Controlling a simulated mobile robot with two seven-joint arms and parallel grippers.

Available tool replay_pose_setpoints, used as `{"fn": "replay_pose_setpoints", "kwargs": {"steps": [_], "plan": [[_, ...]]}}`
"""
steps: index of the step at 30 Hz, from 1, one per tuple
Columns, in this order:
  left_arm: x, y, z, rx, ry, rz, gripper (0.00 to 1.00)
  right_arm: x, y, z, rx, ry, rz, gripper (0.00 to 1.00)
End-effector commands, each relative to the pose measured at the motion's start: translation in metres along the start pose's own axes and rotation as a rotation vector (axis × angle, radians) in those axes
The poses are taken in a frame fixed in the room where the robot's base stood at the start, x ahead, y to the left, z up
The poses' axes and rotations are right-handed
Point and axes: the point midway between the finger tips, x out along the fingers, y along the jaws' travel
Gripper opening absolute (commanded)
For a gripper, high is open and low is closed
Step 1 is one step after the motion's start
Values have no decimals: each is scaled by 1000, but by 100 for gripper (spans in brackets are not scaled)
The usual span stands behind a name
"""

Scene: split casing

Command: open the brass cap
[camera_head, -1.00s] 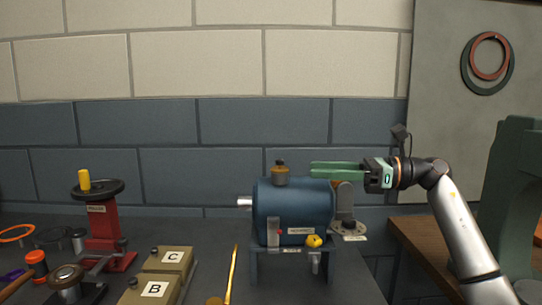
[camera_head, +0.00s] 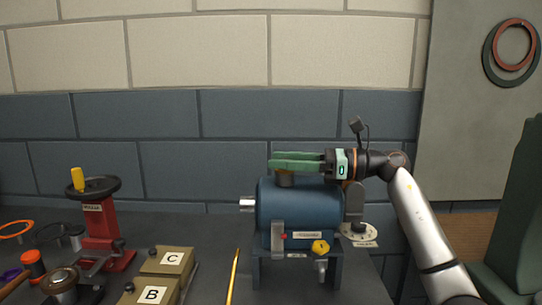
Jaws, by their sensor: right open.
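The blue casing (camera_head: 295,204) stands on a dark stand on the bench, with a silver shaft at its left. The fingers are open and hide the upper cap. I cannot tell whether they touch it. My left gripper is not in view.
A red press (camera_head: 103,230) with a handwheel, boxes C (camera_head: 168,260) and B (camera_head: 150,294), and a yellow rod (camera_head: 234,275) lie left.

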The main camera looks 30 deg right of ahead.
Motion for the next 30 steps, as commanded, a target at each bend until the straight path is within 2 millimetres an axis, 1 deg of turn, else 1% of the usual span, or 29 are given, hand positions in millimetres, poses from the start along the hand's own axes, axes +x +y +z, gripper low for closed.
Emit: {"fn": "replay_pose_setpoints", "kwargs": {"steps": [1,3,6,10,17,30], "plan": [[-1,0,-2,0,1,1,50,8,1,2,0,-2,4,54],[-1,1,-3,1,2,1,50,17,0,1,1,-2,3,54],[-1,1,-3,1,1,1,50,25,0,0,0,0,1,54],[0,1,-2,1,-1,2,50,29,0,0,0,-1,0,54],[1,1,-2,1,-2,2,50,29,0,0,0,0,0,54],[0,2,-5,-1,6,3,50,29,0,0,0,1,0,4]]}}
